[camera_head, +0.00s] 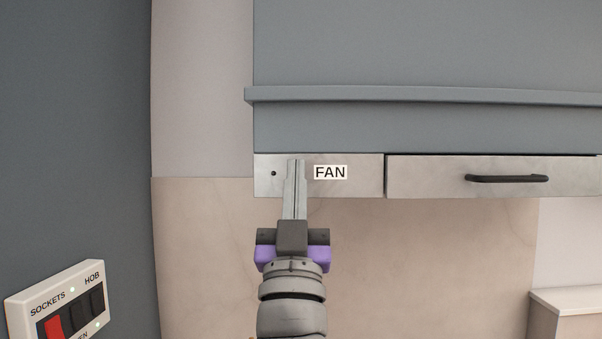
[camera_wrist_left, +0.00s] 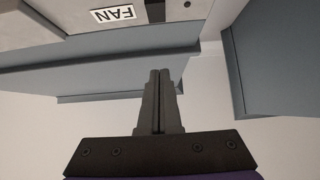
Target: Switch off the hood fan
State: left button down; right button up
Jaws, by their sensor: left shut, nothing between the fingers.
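The hood's metal front strip (camera_head: 350,185) carries a FAN label (camera_head: 330,172), with a small dark dot (camera_head: 273,173) to its left. My left gripper (camera_head: 296,162) is shut and empty, pointing up in front of the strip between dot and label. It hides that part of the strip in the head view. In the left wrist view, a dark grey piece (camera_wrist_left: 154,10), perhaps the fan switch, shows between the upside-down label (camera_wrist_left: 115,14) and the dot (camera_wrist_left: 187,4), cut by the top edge. The shut fingertips (camera_wrist_left: 160,72) look apart from it. My right gripper is not in view.
The grey hood (camera_head: 430,50) with a ledge (camera_head: 430,95) rises above the strip. A drawer-like panel with a black handle (camera_head: 507,179) is to the right. A switch panel (camera_head: 60,300) with a red rocker is on the dark left side. Free room lies below the hood.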

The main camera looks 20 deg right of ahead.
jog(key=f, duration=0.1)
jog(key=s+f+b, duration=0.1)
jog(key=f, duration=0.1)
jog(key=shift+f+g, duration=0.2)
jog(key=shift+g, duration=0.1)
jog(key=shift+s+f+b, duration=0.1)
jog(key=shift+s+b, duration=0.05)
jog(key=shift+b, duration=0.15)
pick_arm(q)
jog(key=v, duration=0.7)
jog(key=shift+s+a+f, duration=0.2)
jog(key=shift+a, duration=0.1)
